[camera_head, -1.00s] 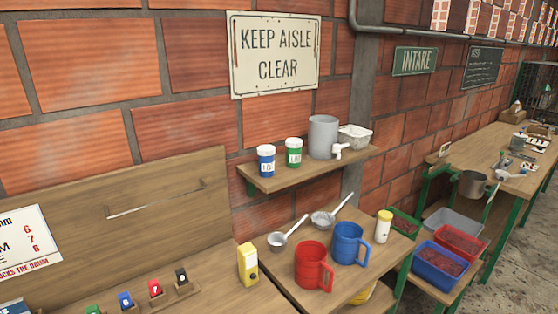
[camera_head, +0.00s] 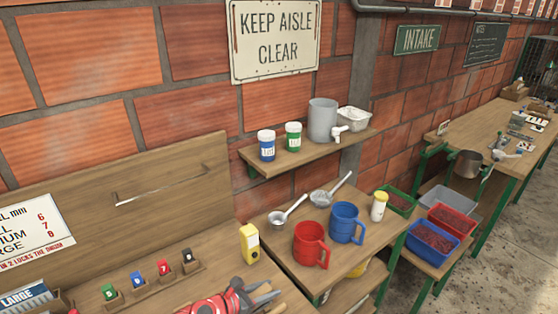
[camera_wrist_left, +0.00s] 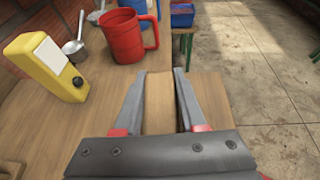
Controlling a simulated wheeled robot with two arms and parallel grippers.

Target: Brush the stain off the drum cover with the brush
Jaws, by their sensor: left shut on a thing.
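My left gripper (camera_head: 264,292) shows at the bottom of the head view, above the wooden bench and beside the yellow device. It is shut on a plain wooden piece, which I take to be the brush (camera_wrist_left: 158,101); the wood sits between the two grey fingers (camera_wrist_left: 159,98) in the left wrist view. Its bristles are hidden. The drum cover and its stain are in neither view. My right gripper is not in view.
The yellow device (camera_head: 249,244) stands near the bench's right end. Several coloured labelled blocks (camera_head: 136,281) sit in holders on the left. A red mug (camera_head: 310,245), blue mug (camera_head: 346,223) and strainers are on the adjoining table. The aisle floor (camera_head: 500,250) looks clear.

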